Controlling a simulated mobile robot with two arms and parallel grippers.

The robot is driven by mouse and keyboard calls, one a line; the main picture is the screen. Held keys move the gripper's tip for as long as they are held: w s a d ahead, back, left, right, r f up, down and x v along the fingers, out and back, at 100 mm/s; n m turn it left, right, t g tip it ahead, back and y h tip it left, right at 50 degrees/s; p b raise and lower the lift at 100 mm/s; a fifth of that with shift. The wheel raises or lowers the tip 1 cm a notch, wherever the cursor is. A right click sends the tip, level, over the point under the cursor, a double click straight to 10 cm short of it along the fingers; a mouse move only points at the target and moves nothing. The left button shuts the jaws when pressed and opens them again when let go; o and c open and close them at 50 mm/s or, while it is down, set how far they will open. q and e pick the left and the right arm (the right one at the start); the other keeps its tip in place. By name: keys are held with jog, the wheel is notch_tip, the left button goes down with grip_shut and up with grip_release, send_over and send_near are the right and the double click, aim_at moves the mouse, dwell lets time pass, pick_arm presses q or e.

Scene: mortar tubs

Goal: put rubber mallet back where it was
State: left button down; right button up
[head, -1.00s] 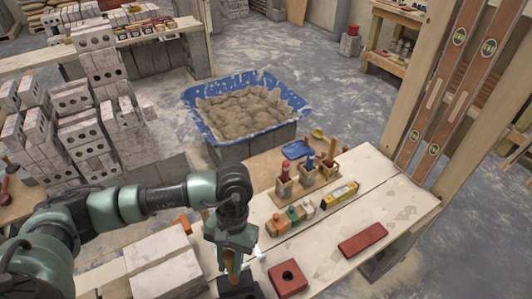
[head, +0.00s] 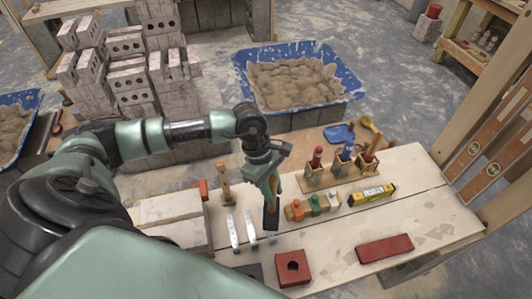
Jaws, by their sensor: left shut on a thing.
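The rubber mallet has a wooden handle (head: 273,188) and a black head (head: 271,217). It hangs head down from my left gripper (head: 270,180), which is shut on the handle. The head appears over the bench, between two pale slim tools (head: 241,230) and a row of orange and green pieces (head: 314,206). I cannot tell whether the head touches the bench. A flat dark piece (head: 249,271) lies on the bench in front, partly hidden by my arm. My right gripper is not in view.
A red block with a hole (head: 293,268) and a red brick (head: 384,248) lie in front. A yellow level (head: 372,195) and a wooden tool holder (head: 341,172) are to the right. An upright wooden tool (head: 225,186) stands left. A blue tub (head: 300,78) is behind.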

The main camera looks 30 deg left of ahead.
pick_arm(q)
jog(key=w+a+n+t+y+b, duration=0.2)
jog(key=w+a+n+t+y, duration=0.5)
jog(key=n, duration=1.5)
jog(key=w+a+f+g+h+b, duration=0.2)
jog(key=w+f+g+b, duration=0.1)
jog(key=f, duration=0.3)
jog(key=shift+w+f+b, duration=0.2)
jog(key=shift+b, duration=0.1)
jog(key=shift+f+b, duration=0.45)
jog(key=c, duration=1.2)
grip_release()
jog(key=shift+o, duration=0.4)
jog(key=shift+s, duration=0.1)
